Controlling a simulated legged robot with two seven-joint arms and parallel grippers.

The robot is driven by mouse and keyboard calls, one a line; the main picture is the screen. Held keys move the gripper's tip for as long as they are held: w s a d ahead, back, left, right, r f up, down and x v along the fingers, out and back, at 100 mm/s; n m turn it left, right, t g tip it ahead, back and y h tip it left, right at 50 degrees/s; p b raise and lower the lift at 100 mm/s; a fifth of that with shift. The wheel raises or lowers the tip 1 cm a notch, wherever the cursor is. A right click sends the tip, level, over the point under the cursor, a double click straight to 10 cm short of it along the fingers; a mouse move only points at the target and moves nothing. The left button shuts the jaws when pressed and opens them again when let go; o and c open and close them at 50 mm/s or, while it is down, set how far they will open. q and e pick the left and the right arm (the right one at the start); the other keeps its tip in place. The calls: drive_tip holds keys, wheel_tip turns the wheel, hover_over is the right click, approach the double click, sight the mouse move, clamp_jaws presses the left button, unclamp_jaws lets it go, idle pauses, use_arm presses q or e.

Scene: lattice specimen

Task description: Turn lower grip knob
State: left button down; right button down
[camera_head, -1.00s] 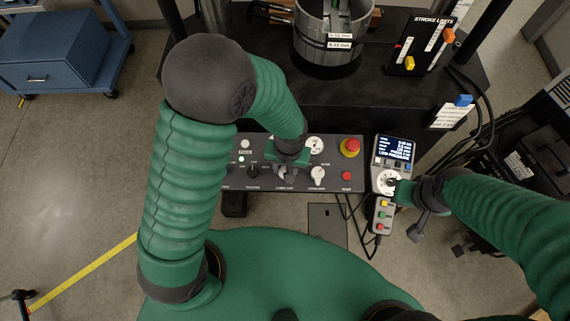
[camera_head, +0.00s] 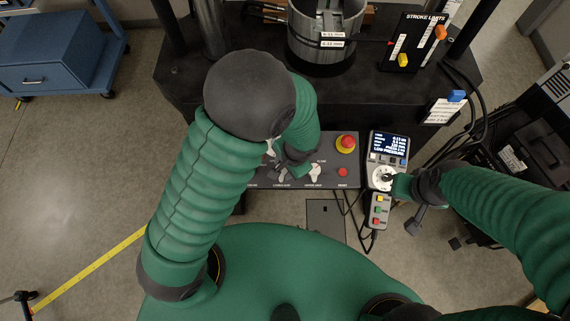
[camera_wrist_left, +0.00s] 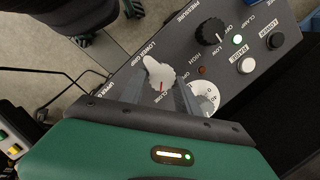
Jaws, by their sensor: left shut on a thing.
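The lower grip knob (camera_wrist_left: 158,75) is a pale pointer knob on the grey control panel, beside the "LOWER GRIP" lettering in the left wrist view. My left gripper (camera_wrist_left: 160,91) is shut on it, one finger on each side. In the head view my left gripper (camera_head: 296,163) is over the panel (camera_head: 328,146), and my own arm hides much of the knob. My right gripper (camera_head: 395,183) is at the white dial (camera_head: 381,178) of a hand pendant; its fingers are too small to judge.
The upper grip knob (camera_head: 314,172) is close to the right of my left gripper. A red emergency stop (camera_head: 345,142) and a red reset button (camera_head: 343,172) are further right. A gauge (camera_wrist_left: 207,96) and the black pressure knob (camera_wrist_left: 212,33) show in the wrist view.

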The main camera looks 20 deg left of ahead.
use_arm(q)
drive_tip(key=shift+s+a+m, duration=0.15)
drive_tip(key=shift+s+m, duration=0.05)
drive_tip(key=shift+m, duration=0.1)
drive_tip(key=c, duration=1)
unclamp_jaws()
drive_tip(key=shift+o, duration=0.3)
drive_tip(key=shift+s+a, duration=0.1)
drive_tip(key=shift+w, duration=0.2)
drive_tip(key=shift+d+r, duration=0.2)
drive_tip(key=shift+d, duration=0.05)
drive_tip(key=p+v, duration=0.2)
drive_tip(key=v, duration=1.4)
drive_tip(key=shift+s+d+r, duration=0.1)
drive_tip(key=shift+r, duration=0.05)
